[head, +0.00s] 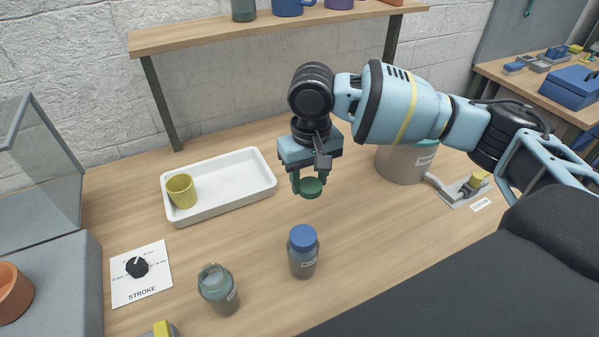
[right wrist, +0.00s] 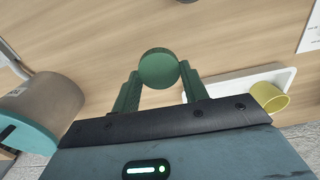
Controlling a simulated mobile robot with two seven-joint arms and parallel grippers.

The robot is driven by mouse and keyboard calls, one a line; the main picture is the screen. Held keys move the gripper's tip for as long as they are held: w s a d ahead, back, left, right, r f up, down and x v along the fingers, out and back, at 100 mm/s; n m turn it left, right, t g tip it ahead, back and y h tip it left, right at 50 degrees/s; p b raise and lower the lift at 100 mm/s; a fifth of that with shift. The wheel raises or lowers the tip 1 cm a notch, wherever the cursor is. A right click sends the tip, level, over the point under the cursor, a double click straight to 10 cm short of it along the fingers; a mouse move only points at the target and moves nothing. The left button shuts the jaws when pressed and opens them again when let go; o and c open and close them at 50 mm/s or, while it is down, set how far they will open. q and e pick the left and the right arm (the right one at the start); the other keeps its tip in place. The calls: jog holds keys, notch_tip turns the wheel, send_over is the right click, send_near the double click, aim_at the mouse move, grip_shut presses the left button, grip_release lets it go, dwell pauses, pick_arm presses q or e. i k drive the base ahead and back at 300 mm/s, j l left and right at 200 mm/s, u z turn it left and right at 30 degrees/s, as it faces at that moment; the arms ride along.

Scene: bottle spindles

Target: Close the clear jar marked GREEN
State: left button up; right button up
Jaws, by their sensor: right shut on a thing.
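My right gripper (head: 310,186) is shut on a round green lid (head: 311,188), held above the table in the head view. In the right wrist view the lid (right wrist: 158,69) sits between the green fingers of the gripper (right wrist: 159,78). A clear greenish jar (head: 220,294) stands uncovered at the front of the table, below and left of the gripper. Its label is turned to the right and I cannot read it. A second clear jar (head: 303,262) wears a blue lid (head: 302,237) and stands below the gripper, closer to it. My left gripper is not in view.
A white tray (head: 232,186) holds a yellow cup (head: 182,191). A STROKE dial card (head: 141,275) lies left of the uncovered jar. A large grey-brown canister (head: 401,165) stands behind the right arm. A shelf (head: 220,38) spans the back. Table between the jars and tray is clear.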

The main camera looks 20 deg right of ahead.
aim_at(217, 287)
jog(key=u, duration=1.25)
jog(key=k+l, duration=0.2)
jog(key=l, duration=0.15)
jog(key=k+l, duration=0.45)
jog(key=l, duration=0.25)
